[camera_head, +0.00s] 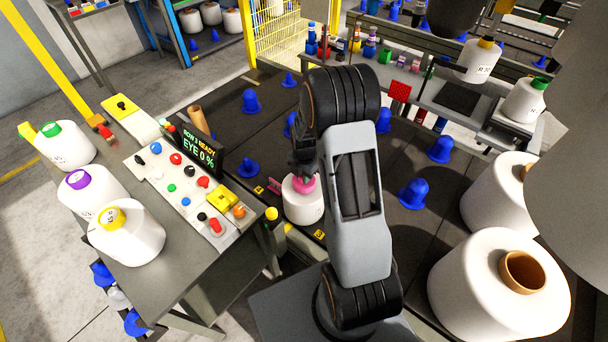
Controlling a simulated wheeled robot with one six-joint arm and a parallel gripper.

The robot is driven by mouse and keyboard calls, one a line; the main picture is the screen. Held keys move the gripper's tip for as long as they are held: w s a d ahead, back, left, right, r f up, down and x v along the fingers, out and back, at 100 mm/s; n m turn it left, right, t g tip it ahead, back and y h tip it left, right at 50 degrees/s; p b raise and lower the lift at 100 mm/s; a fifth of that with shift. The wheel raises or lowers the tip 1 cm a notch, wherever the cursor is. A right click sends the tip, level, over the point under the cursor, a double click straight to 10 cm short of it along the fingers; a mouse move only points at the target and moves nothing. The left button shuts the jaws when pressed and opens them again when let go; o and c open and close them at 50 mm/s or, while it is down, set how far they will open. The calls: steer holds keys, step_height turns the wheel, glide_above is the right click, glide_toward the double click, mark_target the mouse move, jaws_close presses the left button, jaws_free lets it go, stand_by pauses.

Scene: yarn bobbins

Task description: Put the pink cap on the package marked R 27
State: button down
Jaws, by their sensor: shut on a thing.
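The pink cap (304,184) is at the top of a white package (303,207) on the dark deck, left of my arm. My gripper (303,172) points down from above and is shut on the pink cap. The cap looks seated on or touching the package's top; I cannot tell how far in it sits. The package stands upright. The marking on its side is too small to read, so I cannot confirm R 27. My arm hides part of the deck just to the right.
White packages with green (52,129), purple (78,179) and yellow (111,217) caps lie on the left table. A button panel (185,180) with a screen (201,152) stands beside them. Blue pegs (414,194) dot the deck. Large white bobbins (470,275) stand at right.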

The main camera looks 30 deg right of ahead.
steer(key=shift+f, duration=0.15)
steer(key=c, duration=1)
jaws_free()
step_height(320, 180, up, 14)
steer(key=shift+f+b, duration=0.1)
steer(key=shift+b, duration=0.3)
